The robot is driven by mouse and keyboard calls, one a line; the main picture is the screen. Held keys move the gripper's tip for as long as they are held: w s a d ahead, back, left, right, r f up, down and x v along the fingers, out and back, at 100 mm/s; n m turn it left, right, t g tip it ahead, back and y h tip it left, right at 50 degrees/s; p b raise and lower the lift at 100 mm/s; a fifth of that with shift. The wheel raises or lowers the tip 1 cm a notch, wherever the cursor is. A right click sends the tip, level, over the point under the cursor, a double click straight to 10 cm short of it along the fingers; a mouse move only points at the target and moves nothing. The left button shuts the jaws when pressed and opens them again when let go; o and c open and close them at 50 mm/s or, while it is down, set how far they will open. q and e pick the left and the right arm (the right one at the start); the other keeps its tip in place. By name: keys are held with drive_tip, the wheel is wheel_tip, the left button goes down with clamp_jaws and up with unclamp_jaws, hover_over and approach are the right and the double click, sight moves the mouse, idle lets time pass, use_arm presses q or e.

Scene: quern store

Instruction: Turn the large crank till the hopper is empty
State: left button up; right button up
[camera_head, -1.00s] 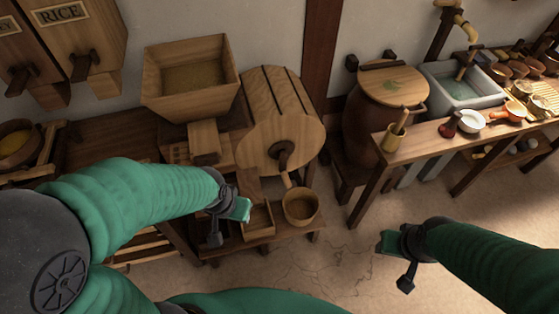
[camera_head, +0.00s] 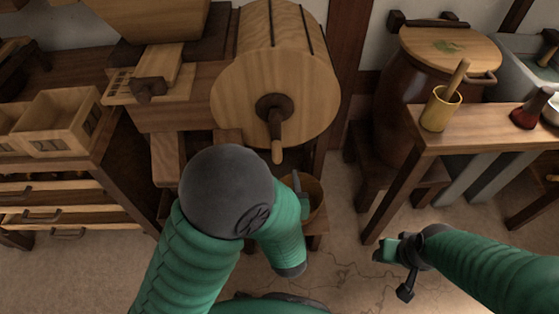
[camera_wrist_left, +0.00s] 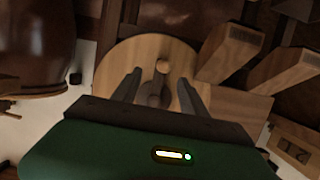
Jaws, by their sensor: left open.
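The large crank (camera_head: 277,140) has a dark hub and a light wooden handle hanging down on the round drum face (camera_head: 240,85). In the left wrist view the crank's handle (camera_wrist_left: 162,66) shows between the finger lines, against the drum face (camera_wrist_left: 112,72). My left gripper (camera_head: 298,184) is below and right of the handle, partly hidden by my arm; its open fingers (camera_wrist_left: 160,88) point at the drum, with nothing visibly gripped. The hopper (camera_head: 160,12) is cut off by the top edge, so its contents are hidden. My right gripper (camera_head: 386,250) hangs above the floor; its jaws are unclear.
A wooden bucket (camera_head: 313,192) stands under the drum, partly behind my left gripper. A table (camera_head: 500,137) with a yellow mortar (camera_head: 440,110) and a lidded barrel (camera_head: 400,100) stand right. An open box (camera_head: 60,122) is at left. Floor between is clear.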

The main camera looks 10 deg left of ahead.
sight(278, 161)
use_arm(q)
drive_tip(key=w+a, duration=0.1)
drive_tip(key=w, duration=0.1)
drive_tip(key=w+a+f+b, duration=0.1)
drive_tip(key=shift+w+a+f, duration=0.15)
drive_tip(key=shift+w+f, duration=0.05)
drive_tip(key=shift+w, duration=0.15)
drive_tip(key=b+x, duration=0.3)
drive_tip(key=x, duration=0.3)
drive_tip(key=shift+r+p, duration=0.25)
drive_tip(key=shift+p, duration=0.15)
drive_tip(key=shift+w, duration=0.1)
drive_tip(key=shift+c, duration=0.9)
clamp_jaws()
use_arm(e)
drive_tip(key=f, duration=0.3)
drive_tip(key=shift+a, duration=0.35)
